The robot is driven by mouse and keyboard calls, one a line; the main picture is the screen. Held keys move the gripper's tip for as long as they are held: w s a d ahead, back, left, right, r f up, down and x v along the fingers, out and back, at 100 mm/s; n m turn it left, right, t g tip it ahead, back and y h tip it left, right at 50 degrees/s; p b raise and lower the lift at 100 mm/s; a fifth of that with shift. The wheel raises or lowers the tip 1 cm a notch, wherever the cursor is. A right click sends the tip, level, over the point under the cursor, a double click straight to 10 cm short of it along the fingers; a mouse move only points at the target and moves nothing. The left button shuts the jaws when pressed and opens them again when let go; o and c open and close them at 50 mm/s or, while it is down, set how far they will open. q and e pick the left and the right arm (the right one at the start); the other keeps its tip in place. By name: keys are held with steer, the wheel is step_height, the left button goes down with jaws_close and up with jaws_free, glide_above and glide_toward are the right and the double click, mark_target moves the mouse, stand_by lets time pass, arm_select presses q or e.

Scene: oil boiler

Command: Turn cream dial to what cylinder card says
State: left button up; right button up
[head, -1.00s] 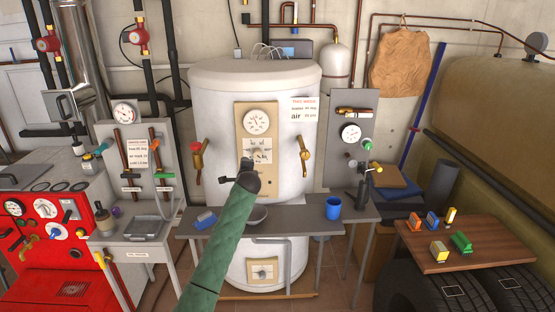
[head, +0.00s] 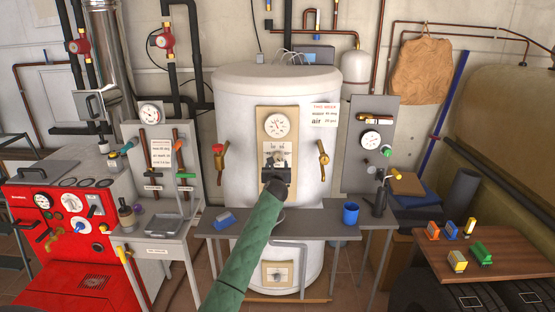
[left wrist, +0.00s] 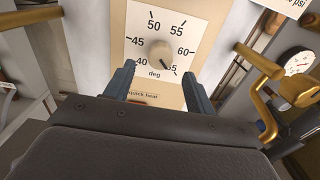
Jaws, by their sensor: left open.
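The cream dial (left wrist: 159,54) is a round knob on a white scale plate marked in degrees, 40 to 65. A dark mark on it points to the lower right, toward 65. It sits on the cream panel (head: 277,118) on the white cylinder (head: 232,120), below a gauge. The cylinder card (head: 324,114) reads "THIS WEEK" with water and air lines; its water figure is too small to read surely. My left gripper (head: 277,164) is open in front of the dial. In the left wrist view its fingers (left wrist: 159,70) stand either side below the knob, seemingly not touching it.
Red-handled valve (head: 220,160) and brass valve (head: 323,160) flank the panel. A grey bench (head: 310,224) below holds a blue cup (head: 350,214) and a blue block (head: 225,221).

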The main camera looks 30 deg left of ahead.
mark_target(277, 159)
arm_select(q)
steer(key=p+x, duration=0.1)
steer(key=x, duration=0.4)
steer(key=shift+d+r, duration=0.1)
steer(key=shift+r, duration=0.05)
steer(key=shift+x, duration=0.95)
arm_select(e)
steer(key=shift+s+d+f, duration=0.1)
steer(key=shift+d+f, duration=0.1)
steer(key=shift+f, duration=0.6)
steer(key=shift+s+d+f, duration=0.15)
steer(key=shift+f, duration=0.6)
steer(key=shift+s+d+f, duration=0.1)
steer(key=shift+d+f, duration=0.1)
steer(key=shift+f, duration=0.6)
arm_select(q)
steer(key=shift+c, duration=0.2)
steer(key=c, duration=0.9)
